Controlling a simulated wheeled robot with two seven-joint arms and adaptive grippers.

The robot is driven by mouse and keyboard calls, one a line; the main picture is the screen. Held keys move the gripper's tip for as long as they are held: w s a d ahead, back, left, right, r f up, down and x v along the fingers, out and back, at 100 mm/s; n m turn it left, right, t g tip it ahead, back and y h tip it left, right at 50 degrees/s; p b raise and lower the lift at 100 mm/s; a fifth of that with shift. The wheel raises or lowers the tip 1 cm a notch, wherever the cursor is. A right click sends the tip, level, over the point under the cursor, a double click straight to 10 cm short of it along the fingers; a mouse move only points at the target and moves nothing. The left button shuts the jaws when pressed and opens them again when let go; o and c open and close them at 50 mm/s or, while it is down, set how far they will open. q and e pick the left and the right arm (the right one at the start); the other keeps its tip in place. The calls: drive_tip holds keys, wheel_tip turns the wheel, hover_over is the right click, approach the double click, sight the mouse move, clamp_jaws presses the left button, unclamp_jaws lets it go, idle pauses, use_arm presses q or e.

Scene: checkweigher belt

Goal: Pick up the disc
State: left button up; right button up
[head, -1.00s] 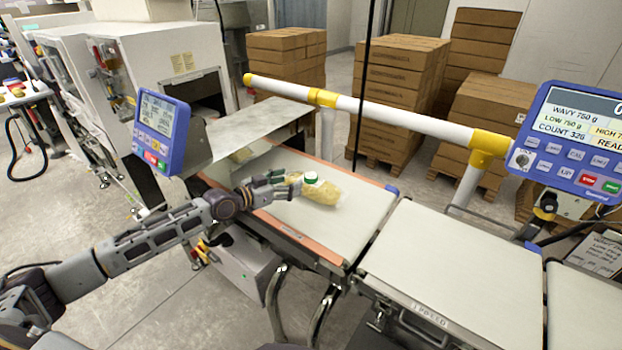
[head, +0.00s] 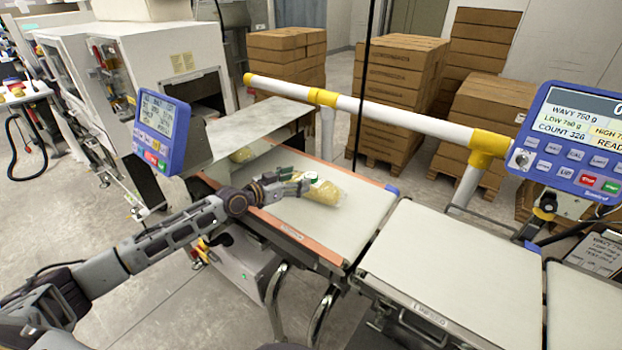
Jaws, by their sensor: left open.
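The disc (head: 312,176), small, white and green, sits on the near left end of a clear bag of yellowish food (head: 322,192) on the belt. My left gripper (head: 303,181) reaches in from the left with its fingers open. Its fingertips are right at the disc and partly cover it. I cannot tell whether they touch it. My right gripper is not in view.
The bag lies on the infeed belt (head: 350,222) with an orange side rail. A second bag (head: 243,154) is farther back by the metal plate. A white and yellow guard bar (head: 400,118) crosses behind the belt. Blue displays stand left (head: 160,131) and right (head: 578,140).

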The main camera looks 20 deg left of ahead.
sight(308, 176)
use_arm(q)
drive_tip(key=shift+w+d, duration=0.2)
drive_tip(key=shift+w, duration=0.2)
drive_tip(key=shift+w+d+f, duration=0.25)
drive_tip(key=shift+w+d, duration=0.1)
drive_tip(key=shift+w, duration=0.25)
drive_tip(key=shift+w+d+f, duration=0.25)
drive_tip(key=shift+w+d, duration=0.05)
drive_tip(key=shift+w, duration=0.3)
drive_tip(key=shift+w+d+f, duration=0.2)
drive_tip(key=shift+w+d, duration=0.15)
drive_tip(key=shift+w, duration=0.1)
drive_tip(key=shift+f, duration=0.15)
drive_tip(key=shift+s, duration=0.1)
drive_tip(key=c, duration=1.1)
drive_tip(key=shift+r+p, duration=0.3)
drive_tip(key=shift+r, duration=0.15)
drive_tip(key=r, duration=0.9)
drive_tip(key=shift+w+r+p, duration=0.2)
drive_tip(key=shift+r+p, duration=0.05)
drive_tip(key=shift+p, duration=0.15)
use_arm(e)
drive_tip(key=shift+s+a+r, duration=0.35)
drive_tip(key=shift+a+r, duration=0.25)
